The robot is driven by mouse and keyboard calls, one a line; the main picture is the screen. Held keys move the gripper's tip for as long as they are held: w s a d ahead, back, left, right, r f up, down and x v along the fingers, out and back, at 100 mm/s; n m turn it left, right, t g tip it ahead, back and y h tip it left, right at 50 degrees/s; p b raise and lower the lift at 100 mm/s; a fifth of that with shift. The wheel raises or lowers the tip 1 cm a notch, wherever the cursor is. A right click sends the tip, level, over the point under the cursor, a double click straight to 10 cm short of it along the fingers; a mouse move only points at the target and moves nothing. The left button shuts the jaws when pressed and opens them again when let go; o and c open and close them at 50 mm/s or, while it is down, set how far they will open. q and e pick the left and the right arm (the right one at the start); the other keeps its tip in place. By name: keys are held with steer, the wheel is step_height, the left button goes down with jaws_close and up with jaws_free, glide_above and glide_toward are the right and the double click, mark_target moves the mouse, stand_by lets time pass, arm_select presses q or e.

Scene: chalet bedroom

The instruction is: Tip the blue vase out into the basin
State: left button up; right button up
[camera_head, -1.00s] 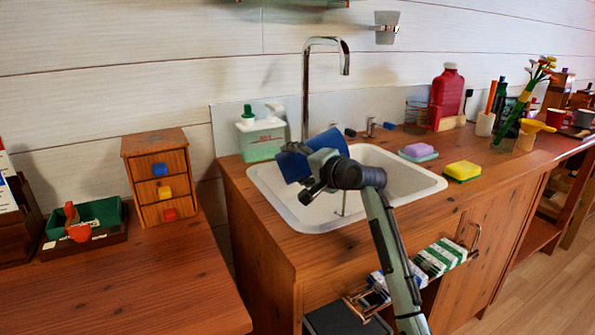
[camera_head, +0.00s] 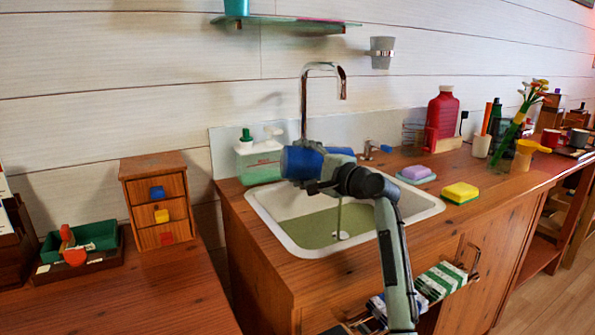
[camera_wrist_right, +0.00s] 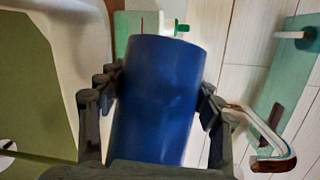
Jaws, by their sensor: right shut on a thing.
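My right gripper (camera_head: 322,174) is shut on the blue vase (camera_head: 302,162) and holds it above the basin (camera_head: 268,226), near its back left side. The vase lies tipped on its side. In the right wrist view the vase (camera_wrist_right: 155,95) sits between both fingers; its mouth cannot be made out. A thin greenish stream (camera_head: 339,212) drops below the gripper into the basin. Olive-green liquid (camera_head: 312,232) covers the basin floor around the drain, and it also shows in the right wrist view (camera_wrist_right: 35,95). My left gripper is not in view.
The tap (camera_head: 304,95) rises behind the vase. A soap dispenser (camera_head: 258,160) stands at the back left. A purple-topped sponge (camera_head: 416,172), a yellow sponge (camera_head: 460,192) and a red bottle (camera_head: 441,115) are on the counter (camera_head: 420,230) to the right. A glass shelf (camera_head: 285,22) hangs above.

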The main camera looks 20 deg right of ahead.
mark_target(315, 155)
steer(key=shift+s+d+r+m+t+y, duration=0.15)
steer(key=shift+d+r+m+t, duration=0.15)
steer(key=shift+d+r+m, duration=0.25)
steer(key=shift+d+r+m+t+y, duration=0.15)
steer(key=shift+d+r+m+t, duration=0.2)
steer(key=shift+r+m, duration=0.35)
steer(key=shift+a+f+n+g, duration=0.25)
steer(key=shift+f+n+g, duration=0.2)
steer(key=shift+f+n, duration=0.4)
steer(key=shift+d, duration=0.1)
